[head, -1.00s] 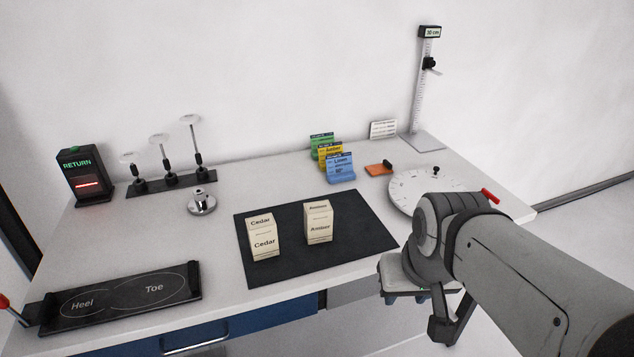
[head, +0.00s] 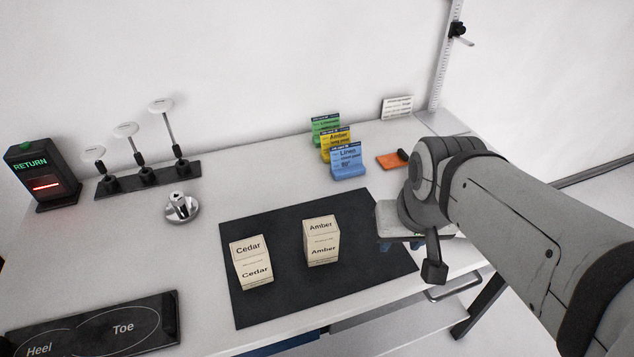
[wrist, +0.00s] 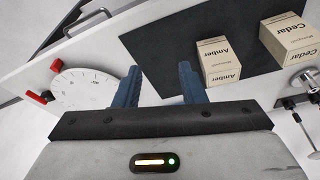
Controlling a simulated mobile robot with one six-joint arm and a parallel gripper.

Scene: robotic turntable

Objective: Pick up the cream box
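Two cream boxes stand upright on a black mat (head: 290,299). The one labelled Cedar (head: 251,262) is on the left and the one labelled Amber (head: 321,241) is on the right. In the wrist view the Amber box (wrist: 218,62) lies just beyond and right of my fingers, and the Cedar box (wrist: 289,40) is farther right. My gripper (wrist: 157,82) is open, with two blue fingers apart and nothing between them. In the head view my arm's end is right of the mat, and its fingers are mostly hidden.
A turntable dial (wrist: 88,90) with a red knob is left of my fingers in the wrist view. A Heel/Toe board (head: 95,325) is at front left.

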